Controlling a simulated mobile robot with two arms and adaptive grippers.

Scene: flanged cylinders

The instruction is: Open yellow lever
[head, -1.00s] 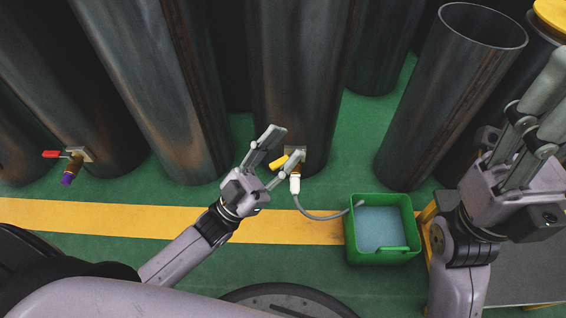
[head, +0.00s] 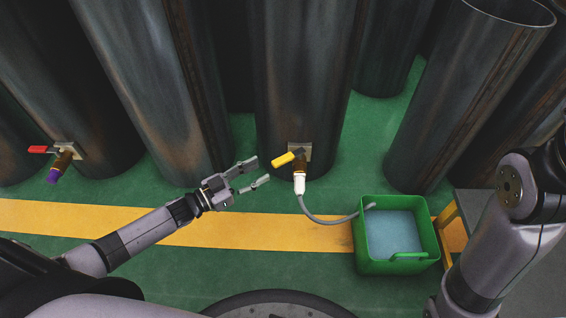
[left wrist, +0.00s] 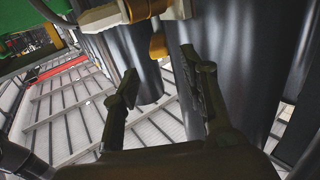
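The yellow lever (head: 284,159) sits on a brass valve (head: 299,166) low on the middle dark cylinder (head: 305,85). It sticks out to the left, across the valve's downward outlet. A white fitting (head: 300,186) with a grey hose hangs below. My left gripper (head: 262,169) is open and empty, just left of the lever and apart from it in the head view. In the left wrist view the open fingers (left wrist: 168,73) face a yellow-orange piece (left wrist: 158,46) that looks like the lever, beyond the fingertips. My right gripper is out of view.
The hose runs into a green bin (head: 398,266) with bluish contents. A red-handled valve (head: 38,150) with a purple end is on a cylinder at the left. More large cylinders (head: 455,90) stand around. Green floor with a yellow stripe (head: 290,229) lies open in front.

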